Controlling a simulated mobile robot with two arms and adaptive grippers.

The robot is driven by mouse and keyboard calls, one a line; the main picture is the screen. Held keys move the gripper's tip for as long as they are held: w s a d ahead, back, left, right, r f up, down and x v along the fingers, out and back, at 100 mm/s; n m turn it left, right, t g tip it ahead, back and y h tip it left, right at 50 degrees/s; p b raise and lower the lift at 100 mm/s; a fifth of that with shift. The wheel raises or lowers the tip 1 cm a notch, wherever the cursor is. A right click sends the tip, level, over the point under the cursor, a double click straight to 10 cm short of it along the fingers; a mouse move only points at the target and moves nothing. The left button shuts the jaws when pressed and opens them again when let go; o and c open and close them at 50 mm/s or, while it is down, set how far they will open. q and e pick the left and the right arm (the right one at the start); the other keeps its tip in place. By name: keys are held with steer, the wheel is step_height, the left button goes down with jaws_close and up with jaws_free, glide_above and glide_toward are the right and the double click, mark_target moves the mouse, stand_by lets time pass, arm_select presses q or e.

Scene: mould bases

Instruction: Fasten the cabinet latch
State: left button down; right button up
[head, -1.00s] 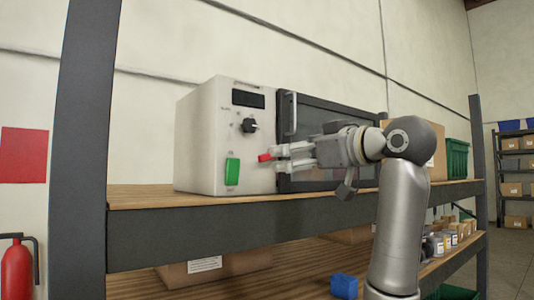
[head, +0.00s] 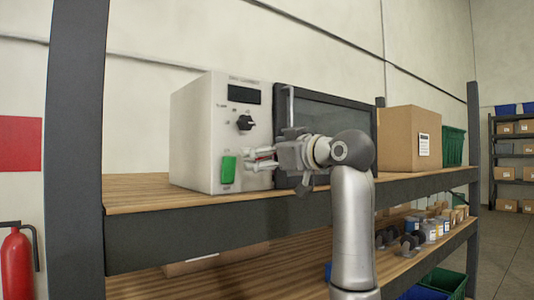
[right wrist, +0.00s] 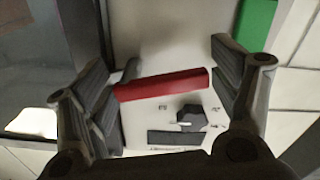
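The cabinet is a white box (head: 200,140) on the upper shelf, with a dark door (head: 340,110) and a vertical handle (head: 290,105). The latch appears as a red bar; in the head view only a small part (head: 262,154) shows beside the green switch (head: 228,168). My right gripper (head: 264,158) is in front of the panel near the door's edge. In the right wrist view, the red bar (right wrist: 165,84) lies across the space between the spread fingers of my right gripper (right wrist: 168,80). Whether a finger touches it is unclear. My left gripper is not in view.
A black knob (head: 245,122) sits above the green switch. A cardboard box (head: 405,138) and a green crate (head: 453,147) stand right of the cabinet. A shelf post (head: 78,150) rises at left. The shelf's front edge (head: 230,215) runs below my right gripper.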

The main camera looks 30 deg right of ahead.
steer(key=shift+s+r, duration=0.1)
steer(key=shift+s, duration=0.15)
steer(key=c, duration=0.7)
steer(key=shift+m, duration=0.3)
steer(key=shift+r+m, duration=0.15)
steer(key=shift+m, duration=0.15)
steer(key=shift+r+m, duration=0.3)
steer(key=shift+m, duration=0.7)
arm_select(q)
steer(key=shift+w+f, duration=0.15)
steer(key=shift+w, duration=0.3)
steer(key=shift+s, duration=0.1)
arm_select(e)
steer(key=o, duration=1)
steer(key=shift+w+a+f, duration=0.15)
steer(key=shift+w, duration=0.25)
steer(key=shift+o, duration=0.2)
